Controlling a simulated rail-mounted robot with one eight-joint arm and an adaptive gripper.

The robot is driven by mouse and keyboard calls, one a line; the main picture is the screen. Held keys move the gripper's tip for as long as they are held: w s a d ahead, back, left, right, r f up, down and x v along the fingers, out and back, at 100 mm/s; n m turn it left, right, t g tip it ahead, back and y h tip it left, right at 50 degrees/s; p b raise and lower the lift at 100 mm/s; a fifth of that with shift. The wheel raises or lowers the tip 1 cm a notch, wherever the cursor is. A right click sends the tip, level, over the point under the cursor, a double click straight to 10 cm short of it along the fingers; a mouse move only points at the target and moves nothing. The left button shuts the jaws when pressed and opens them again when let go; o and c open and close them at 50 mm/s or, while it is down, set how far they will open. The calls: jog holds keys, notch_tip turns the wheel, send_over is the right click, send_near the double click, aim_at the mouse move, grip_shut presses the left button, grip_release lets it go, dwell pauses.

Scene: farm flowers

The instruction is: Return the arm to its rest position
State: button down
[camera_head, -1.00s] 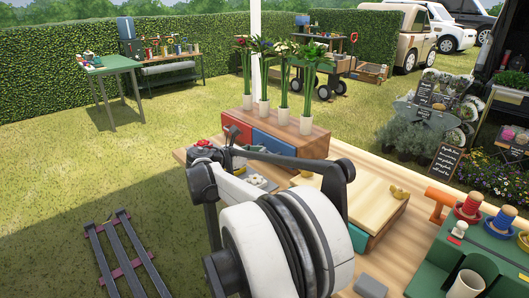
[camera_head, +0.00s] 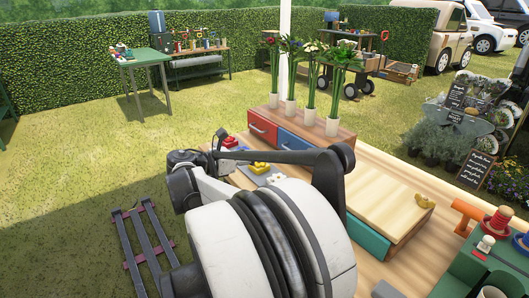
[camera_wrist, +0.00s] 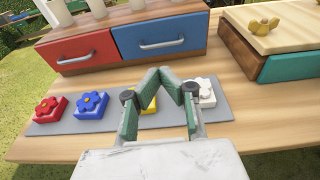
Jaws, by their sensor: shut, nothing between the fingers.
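My arm, with its large white and black link, fills the lower middle of the head view. My gripper (camera_wrist: 164,76) shows in the wrist view, its green-padded fingers angled together at the tips and empty. It is in front of a grey strip (camera_wrist: 115,123) holding flower-topped blocks: a red one (camera_wrist: 47,108), a blue one (camera_wrist: 91,104), a yellow one partly hidden behind the fingers, and a white one (camera_wrist: 203,92). I cannot tell its height above the strip. In the head view the fingers are not clearly visible.
A wooden cabinet with red (camera_head: 262,127) and blue (camera_head: 302,148) drawers stands behind the strip, with vases of flowers on top. A wooden-topped box (camera_head: 385,195) with a teal drawer is to its right. A green tool tray (camera_head: 485,262) is at far right.

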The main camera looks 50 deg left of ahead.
jog(key=shift+s, duration=0.45)
